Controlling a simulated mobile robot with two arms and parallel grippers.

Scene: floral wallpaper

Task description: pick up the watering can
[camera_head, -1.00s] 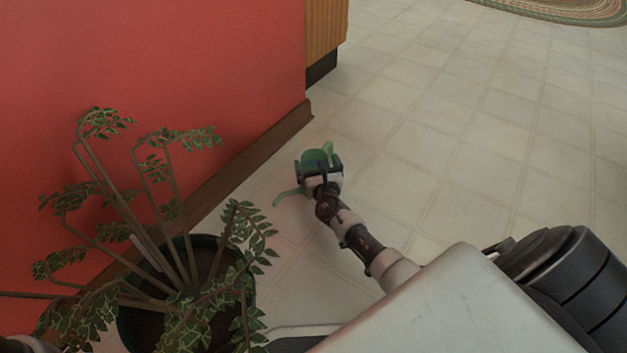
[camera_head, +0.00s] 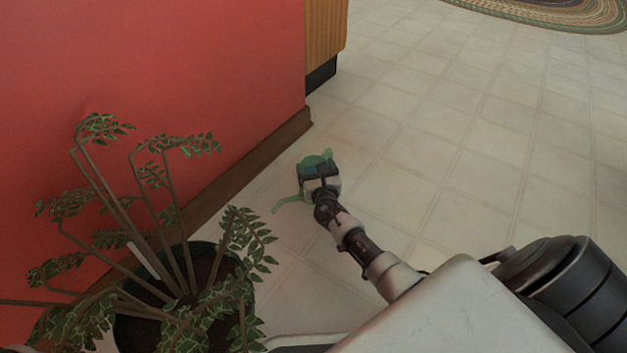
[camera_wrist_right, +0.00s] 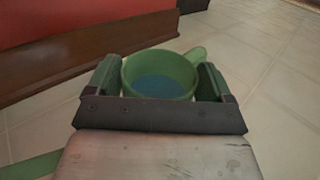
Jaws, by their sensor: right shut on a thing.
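The green watering can (camera_head: 318,160) is near the red wall's baseboard in the head view, mostly hidden behind my right gripper (camera_head: 319,174). Its thin green spout (camera_head: 290,203) sticks out to the lower left. In the right wrist view, the can's round opening (camera_wrist_right: 160,78) shows a blue inside, and my right gripper (camera_wrist_right: 160,88) has one finger on each side of it, shut on the can. I cannot tell whether the can touches the floor. My left gripper does not show clearly in the head view.
A potted plant (camera_head: 205,262) with leafy stems stands at the lower left, close to the can's spout. The red wall (camera_head: 190,60) and brown baseboard (camera_head: 240,165) run behind. The tiled floor (camera_head: 450,150) to the right is clear up to a braided rug (camera_head: 560,12).

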